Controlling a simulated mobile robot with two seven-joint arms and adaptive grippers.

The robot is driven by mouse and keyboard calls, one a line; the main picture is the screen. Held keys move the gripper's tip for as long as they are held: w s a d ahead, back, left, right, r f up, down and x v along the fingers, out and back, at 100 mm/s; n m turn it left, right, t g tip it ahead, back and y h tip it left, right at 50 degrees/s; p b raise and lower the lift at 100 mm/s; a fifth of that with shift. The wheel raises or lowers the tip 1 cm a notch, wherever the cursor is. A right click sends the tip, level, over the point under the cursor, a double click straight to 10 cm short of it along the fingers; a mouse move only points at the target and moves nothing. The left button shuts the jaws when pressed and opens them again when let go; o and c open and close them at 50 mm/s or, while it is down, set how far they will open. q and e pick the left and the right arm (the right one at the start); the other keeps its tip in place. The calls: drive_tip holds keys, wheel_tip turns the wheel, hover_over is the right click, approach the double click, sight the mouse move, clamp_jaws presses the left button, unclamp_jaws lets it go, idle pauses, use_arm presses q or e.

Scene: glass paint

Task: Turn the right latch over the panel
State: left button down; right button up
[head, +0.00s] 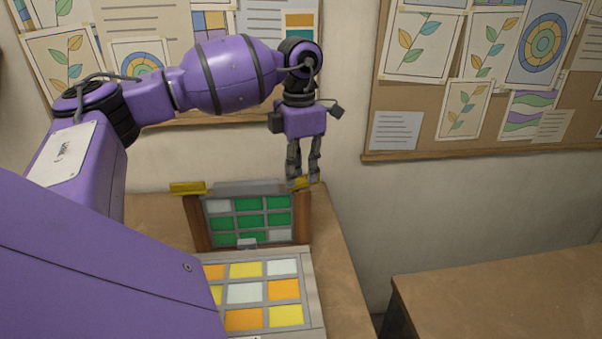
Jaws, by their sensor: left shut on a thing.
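A panel of green and pale panes (250,219) stands upright between two wooden posts at the back of the table. The right latch (298,183) is a yellow piece at the top of the right post, partly hidden by my fingers. My left gripper (305,181) points down and is shut on the right latch. The left latch (187,187) is a yellow bar on top of the left post, sticking out to the left, clear of the panes. My right gripper is not in view.
A second panel with orange, yellow and pale panes (246,293) lies in front of the upright one. Bare tabletop (342,278) is to its right. Another table (500,295) stands across a gap. Pinboards (400,120) hang on the wall behind.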

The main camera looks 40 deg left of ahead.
sight(299, 176)
use_arm(q)
drive_tip(key=shift+w+a+m, duration=0.15)
drive_tip(key=shift+m, duration=1.85)
drive_tip(key=c, duration=1.8)
unclamp_jaws()
drive_tip(key=shift+c, duration=0.2)
wheel_tip(299, 176, up, 12)
